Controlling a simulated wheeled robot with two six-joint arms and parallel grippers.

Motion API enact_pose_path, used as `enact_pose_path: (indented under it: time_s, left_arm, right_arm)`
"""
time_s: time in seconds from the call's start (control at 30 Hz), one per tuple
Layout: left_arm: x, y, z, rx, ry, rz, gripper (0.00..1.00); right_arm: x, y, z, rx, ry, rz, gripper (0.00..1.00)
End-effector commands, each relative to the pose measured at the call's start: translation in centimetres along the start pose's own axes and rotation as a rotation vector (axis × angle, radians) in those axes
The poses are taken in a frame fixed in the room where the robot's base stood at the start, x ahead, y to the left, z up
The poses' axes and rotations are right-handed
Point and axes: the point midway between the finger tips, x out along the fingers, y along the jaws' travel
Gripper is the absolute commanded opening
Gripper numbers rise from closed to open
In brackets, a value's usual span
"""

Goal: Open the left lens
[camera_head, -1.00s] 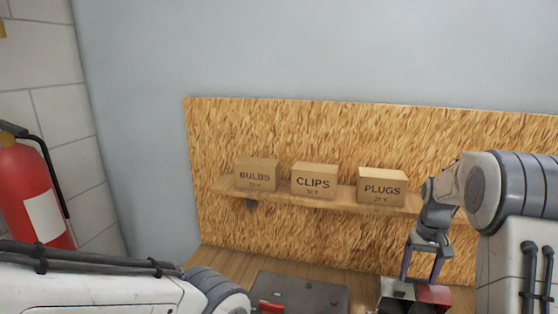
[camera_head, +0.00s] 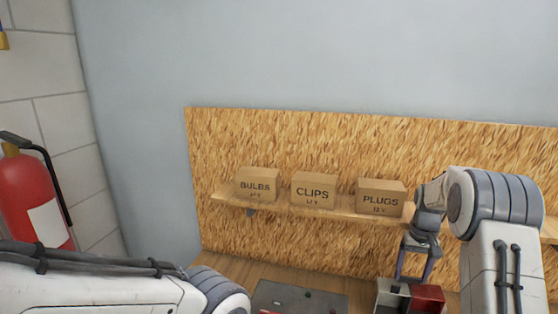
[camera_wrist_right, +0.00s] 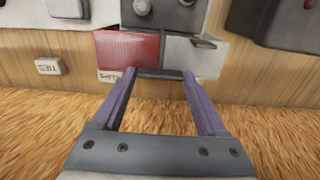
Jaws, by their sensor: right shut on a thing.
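A lamp with a red lens part (camera_head: 428,298) and a pale grey-white part (camera_head: 391,294) stands at the bottom right of the head view, cut off by the frame. In the right wrist view the red part (camera_wrist_right: 128,48) is on the left and the pale part (camera_wrist_right: 194,53) on the right. My right gripper (camera_head: 413,277) reaches down to the lamp's edge; its purple fingers (camera_wrist_right: 158,74) are shut on a narrow dark bar along that edge. I cannot tell whether this is the left lens. My left arm shows; its gripper is out of view.
A shelf (camera_head: 335,213) carries boxes marked BULBS (camera_head: 257,185), CLIPS (camera_head: 313,190) and PLUGS (camera_head: 381,198). A dark grey plate (camera_head: 300,297) lies left of the lamp on the wood surface (camera_head: 225,267). A fire extinguisher (camera_head: 30,200) stands at far left.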

Motion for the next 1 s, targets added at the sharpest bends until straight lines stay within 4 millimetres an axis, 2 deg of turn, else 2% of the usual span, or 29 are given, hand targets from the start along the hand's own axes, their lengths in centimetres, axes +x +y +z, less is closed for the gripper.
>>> enact_pose_path:
  time_s: [0.33,0.7,1.0]
  left_arm:
    - [-0.2,0.0,0.0,0.000,0.000,0.000,1.00]
    - [-1.9,0.1,-0.1,0.000,0.000,0.000,1.00]
    - [-2.0,0.1,-0.1,0.000,0.000,0.000,1.00]
  right_arm:
    - [-0.2,0.0,-0.4,0.000,0.008,0.001,0.55]
    - [0.5,0.0,-2.6,0.000,0.005,0.001,0.55]
    - [0.8,0.0,-3.3,0.000,0.013,0.001,0.55]
